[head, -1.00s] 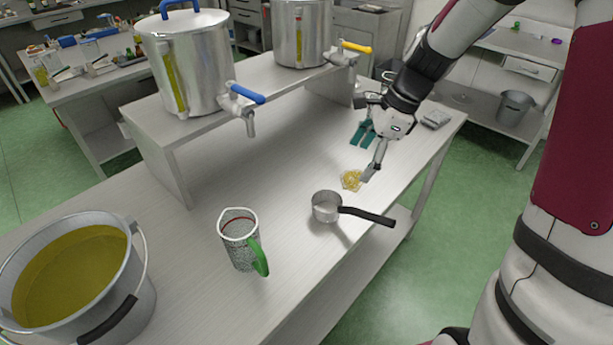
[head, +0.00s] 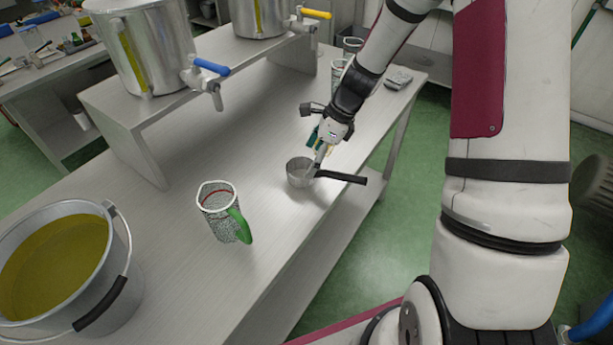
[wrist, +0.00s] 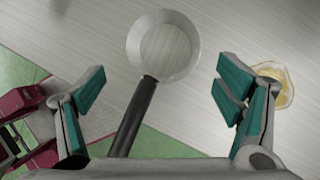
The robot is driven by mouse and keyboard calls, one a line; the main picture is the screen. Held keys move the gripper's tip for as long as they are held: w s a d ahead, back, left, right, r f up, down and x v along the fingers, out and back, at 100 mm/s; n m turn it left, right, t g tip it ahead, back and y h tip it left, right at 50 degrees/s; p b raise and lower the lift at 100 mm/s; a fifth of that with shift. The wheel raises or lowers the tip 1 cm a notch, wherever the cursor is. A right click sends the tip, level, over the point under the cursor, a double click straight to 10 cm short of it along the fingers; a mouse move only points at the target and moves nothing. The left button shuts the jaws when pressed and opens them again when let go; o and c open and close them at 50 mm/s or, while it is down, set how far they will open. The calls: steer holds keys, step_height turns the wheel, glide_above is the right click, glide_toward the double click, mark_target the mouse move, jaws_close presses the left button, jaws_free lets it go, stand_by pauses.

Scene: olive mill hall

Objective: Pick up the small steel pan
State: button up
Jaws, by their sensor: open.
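The small steel pan (head: 298,174) sits upright on the steel table (head: 262,222), its black handle pointing right toward the table's front edge. In the wrist view the pan (wrist: 163,45) shows at top centre, with its black handle (wrist: 132,118) running down between the fingers. My gripper (wrist: 165,95) is open, with teal finger pads apart on either side of the handle. In the head view my gripper (head: 318,160) is close by the pan and overlaps its rim in the picture. I cannot tell whether it touches the pan.
A wire-mesh cup with green handle (head: 222,212) stands left of the pan. A bucket of yellow-green liquid (head: 118,290) is at the lower left. Steel tanks with taps (head: 150,45) stand on a raised shelf behind. A yellow item (wrist: 273,84) lies beside the right finger.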

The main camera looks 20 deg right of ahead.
mark_target(306, 168)
steer(key=shift+x, duration=2.35)
steer(key=shift+w, duration=0.15)
steer(key=shift+c, duration=0.5)
steer(key=c, duration=1.3)
